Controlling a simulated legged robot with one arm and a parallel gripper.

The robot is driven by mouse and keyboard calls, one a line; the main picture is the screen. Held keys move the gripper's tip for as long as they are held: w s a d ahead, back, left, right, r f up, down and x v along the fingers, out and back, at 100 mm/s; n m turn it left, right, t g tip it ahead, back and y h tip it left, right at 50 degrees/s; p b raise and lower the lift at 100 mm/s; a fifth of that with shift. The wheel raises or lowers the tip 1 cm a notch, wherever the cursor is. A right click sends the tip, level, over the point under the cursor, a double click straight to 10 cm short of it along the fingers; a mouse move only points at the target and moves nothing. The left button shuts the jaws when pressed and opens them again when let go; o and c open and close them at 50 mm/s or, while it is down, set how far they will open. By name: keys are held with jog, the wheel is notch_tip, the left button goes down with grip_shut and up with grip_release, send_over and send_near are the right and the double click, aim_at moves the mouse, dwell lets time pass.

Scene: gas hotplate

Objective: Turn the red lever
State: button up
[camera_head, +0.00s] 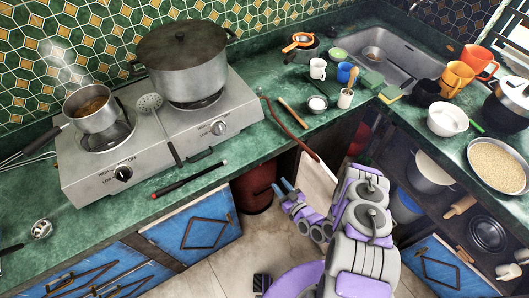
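A red gas cylinder (254,191) stands in the gap under the counter, just left of the fingertips. No red lever can be made out clearly; the cylinder's top is in shadow under the counter edge. A reddish hose (286,130) runs from the hotplate's right end down over the counter edge.
A large lidded pot (187,68) and a small saucepan (92,110) stand on the burners. A pale board (317,183) is behind my arm. Blue cabinet doors (195,228) flank the gap on the left. Tiled floor (222,270) is free in front.

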jog(key=shift+t, duration=0.3)
jog(key=b+x, duration=0.4)
jog(key=x, duration=1.2)
jog(key=shift+s+a+f+b, duration=0.1)
jog(key=shift+a+b, duration=0.05)
jog(key=shift+b, duration=0.2)
jog(key=shift+w+a, duration=0.35)
jog(key=shift+a, duration=0.05)
jog(key=shift+d, duration=0.15)
jog(key=shift+d, duration=0.1)
jog(key=shift+c, duration=0.4)
grip_shut()
